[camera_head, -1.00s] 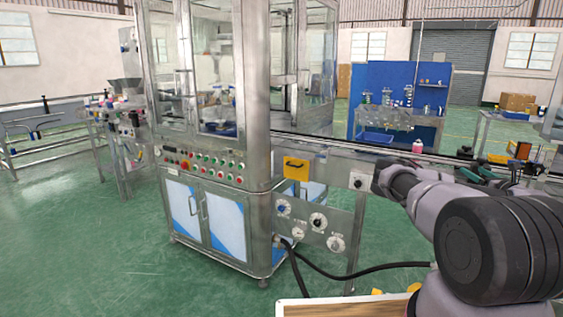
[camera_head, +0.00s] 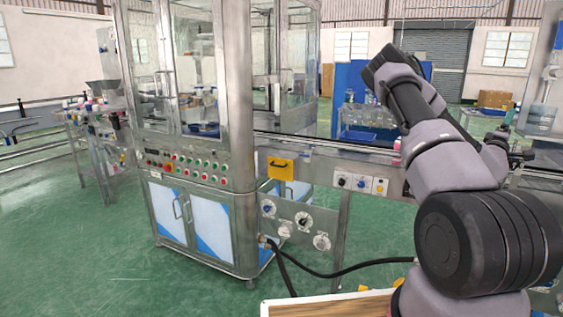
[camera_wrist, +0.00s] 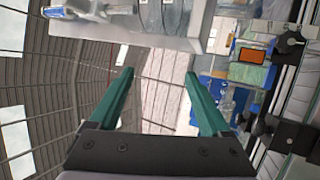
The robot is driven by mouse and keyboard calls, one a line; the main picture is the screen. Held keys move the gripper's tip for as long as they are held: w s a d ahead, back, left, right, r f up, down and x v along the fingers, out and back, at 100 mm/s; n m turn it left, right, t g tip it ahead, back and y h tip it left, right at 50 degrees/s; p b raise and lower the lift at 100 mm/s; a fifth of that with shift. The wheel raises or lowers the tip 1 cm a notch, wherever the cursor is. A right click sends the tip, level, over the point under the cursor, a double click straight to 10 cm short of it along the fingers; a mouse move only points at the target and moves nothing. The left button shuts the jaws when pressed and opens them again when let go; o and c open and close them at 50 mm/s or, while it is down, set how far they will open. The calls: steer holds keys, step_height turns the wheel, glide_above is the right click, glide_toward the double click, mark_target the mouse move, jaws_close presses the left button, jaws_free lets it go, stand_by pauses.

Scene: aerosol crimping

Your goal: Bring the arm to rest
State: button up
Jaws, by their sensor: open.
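My gripper (camera_wrist: 159,73) shows in the wrist view with its two green fingers spread wide apart. It is open and nothing is between the fingers. Behind the fingers are the hall's roof and wall, and the view is strongly tilted. In the head view my arm (camera_head: 432,150) is folded upward at the right, with its elbow raised.
A crimping machine (camera_head: 202,170) with glass panels and a row of buttons stands left of my arm. A conveyor (camera_head: 330,150) runs right from it, passing behind my arm. A blue-backed bench (camera_head: 352,82) stands farther back. Green floor (camera_head: 90,240) is clear at left.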

steer(key=w+a+r+m+g+y, duration=0.15)
steer(key=a+m+y, duration=0.55)
steer(key=a, duration=0.8)
steer(key=w+a+r+m+g+y, duration=0.15)
steer(key=a+m+y, duration=0.55)
steer(key=a, duration=0.7)
steer(key=s+a+r+n+y, duration=0.1)
steer(key=s+a+r+y, duration=0.1)
steer(key=s+a, duration=0.35)
steer(key=s+a+r+n+y, duration=0.1)
steer(key=s+a+r+y, duration=0.15)
steer(key=a, duration=0.65)
steer(key=s+a+r+n+g+y, duration=0.1)
steer(key=s+a+g+y, duration=0.1)
steer(key=s+a, duration=0.9)
steer(key=s+g, duration=0.1)
steer(key=s, duration=0.3)
steer(key=shift+s+a+r+n, duration=0.2)
steer(key=shift+r+n, duration=0.1)
steer(key=shift+r, duration=0.1)
steer(key=shift+d, duration=0.1)
